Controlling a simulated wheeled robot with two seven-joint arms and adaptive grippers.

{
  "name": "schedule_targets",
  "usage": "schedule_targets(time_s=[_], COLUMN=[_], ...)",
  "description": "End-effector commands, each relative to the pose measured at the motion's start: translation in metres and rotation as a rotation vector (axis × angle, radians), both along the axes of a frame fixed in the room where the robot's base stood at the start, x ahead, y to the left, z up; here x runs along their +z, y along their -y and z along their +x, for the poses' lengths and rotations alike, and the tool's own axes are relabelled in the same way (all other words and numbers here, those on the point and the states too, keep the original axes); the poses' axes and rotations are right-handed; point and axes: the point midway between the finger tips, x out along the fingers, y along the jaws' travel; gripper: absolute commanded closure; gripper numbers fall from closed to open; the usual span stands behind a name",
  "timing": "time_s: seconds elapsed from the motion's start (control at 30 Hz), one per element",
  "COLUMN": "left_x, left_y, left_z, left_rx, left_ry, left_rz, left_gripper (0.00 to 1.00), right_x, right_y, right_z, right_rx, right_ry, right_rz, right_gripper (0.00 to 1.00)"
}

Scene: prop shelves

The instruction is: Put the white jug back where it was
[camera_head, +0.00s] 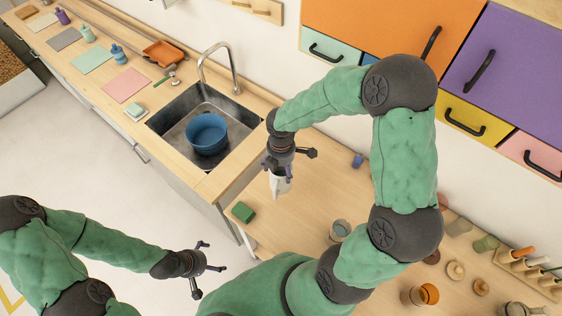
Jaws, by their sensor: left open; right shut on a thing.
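The white jug (280,184) is below my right gripper (280,168), above or at the wooden counter right of the sink. My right gripper points down and is shut on the jug, hiding its upper part. I cannot tell whether the jug's base touches the counter. My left gripper (212,269) is open and empty, low in front of the counter, far from the jug.
A sink (173,130) with a blue pot (206,134) lies left of the jug. A green sponge (243,212) is near the counter's front edge. A glass (340,230), a small blue cup (357,161) and an orange-topped jar (429,294) stand rightward. Cupboards line the wall.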

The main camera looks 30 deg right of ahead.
Motion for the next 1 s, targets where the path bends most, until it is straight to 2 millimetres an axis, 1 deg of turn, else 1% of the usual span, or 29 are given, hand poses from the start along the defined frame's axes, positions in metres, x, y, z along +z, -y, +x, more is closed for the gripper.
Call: schedule_targets(time_s=[0.03, 0.4, 0.6, 0.73, 1.0], left_x=[-0.006, -0.038, -0.052, -0.055, -0.054], left_y=[0.0, 0.0, 0.0, 0.0, 0.0], left_z=[0.0, 0.0, 0.0, 0.0, 0.001], left_rx=[0.0, -0.001, -0.001, -0.001, -0.001], left_ry=[0.0, 0.001, 0.001, 0.001, 0.001], left_rz=[0.0, 0.0, 0.0, 0.0, 0.0], left_gripper=[0.0, 0.0, 0.0, 0.0, 0.0], right_x=[-0.006, -0.042, -0.058, -0.062, -0.061], right_y=[0.0, 0.0, 0.0, 0.0, 0.0], right_z=[0.0, 0.0, 0.0, 0.0, 0.0], right_rx=[0.0, -0.001, -0.001, -0.001, -0.001], right_ry=[0.001, 0.0, 0.0, 0.001, 0.001], right_rz=[0.0, 0.0, 0.0, 0.0, 0.0], right_gripper=[0.78, 0.78, 0.78, 0.78, 0.78])
